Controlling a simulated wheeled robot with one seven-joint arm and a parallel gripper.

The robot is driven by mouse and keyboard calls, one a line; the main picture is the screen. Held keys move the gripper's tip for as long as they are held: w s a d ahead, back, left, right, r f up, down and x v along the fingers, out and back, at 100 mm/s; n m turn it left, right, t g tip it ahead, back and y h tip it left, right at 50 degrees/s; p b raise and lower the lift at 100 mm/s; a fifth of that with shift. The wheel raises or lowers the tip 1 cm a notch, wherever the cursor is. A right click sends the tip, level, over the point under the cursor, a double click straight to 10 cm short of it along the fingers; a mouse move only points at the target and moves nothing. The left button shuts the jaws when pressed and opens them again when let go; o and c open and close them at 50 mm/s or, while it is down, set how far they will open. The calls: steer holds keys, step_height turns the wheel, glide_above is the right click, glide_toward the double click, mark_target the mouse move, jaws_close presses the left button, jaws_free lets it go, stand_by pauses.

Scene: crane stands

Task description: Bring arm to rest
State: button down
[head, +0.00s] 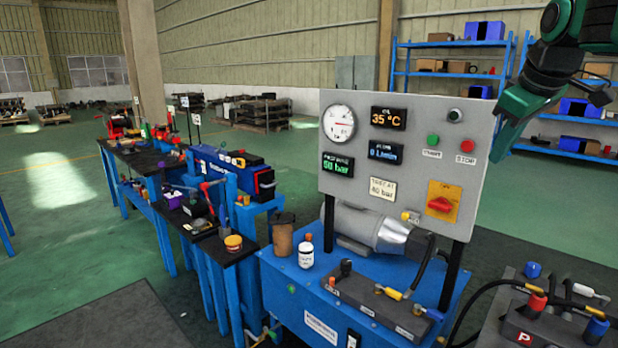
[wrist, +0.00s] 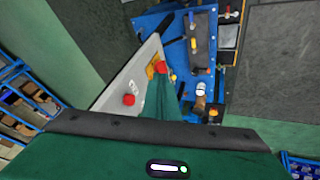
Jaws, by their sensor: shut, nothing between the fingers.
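My gripper (head: 503,142) is at the upper right in the head view, green and shut, with its tip pointing down. It appears beside the right edge of the grey control panel (head: 330,185), with nothing held. I cannot tell whether there is a gap between tip and panel. In the wrist view my gripper (wrist: 161,98) shows as a green wedge over the blue bench. The panel carries a gauge (head: 339,123), lit displays, a red STOP button (head: 467,146), a green START button (head: 433,140) and a red knob on a yellow plate (head: 441,204).
The blue bench (head: 280,275) below the panel holds a white bottle (head: 306,256), a brown cup (head: 283,238) and a grey motor (head: 365,228). A dark block with hoses (head: 535,325) stands at right. Blue shelving (head: 520,50) is behind my arm. Green floor between is open.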

steer(key=s+f+m+g+y, duration=0.1)
steer(key=s+f+m+g, duration=0.5)
steer(key=s+f, duration=2.2)
steer(key=s+m, duration=0.1)
steer(key=m, duration=0.4)
steer(key=shift+a+f, duration=0.15)
steer(key=shift+f, duration=0.1)
steer(key=shift+w+f, duration=0.2)
steer(key=shift+w, duration=0.4)
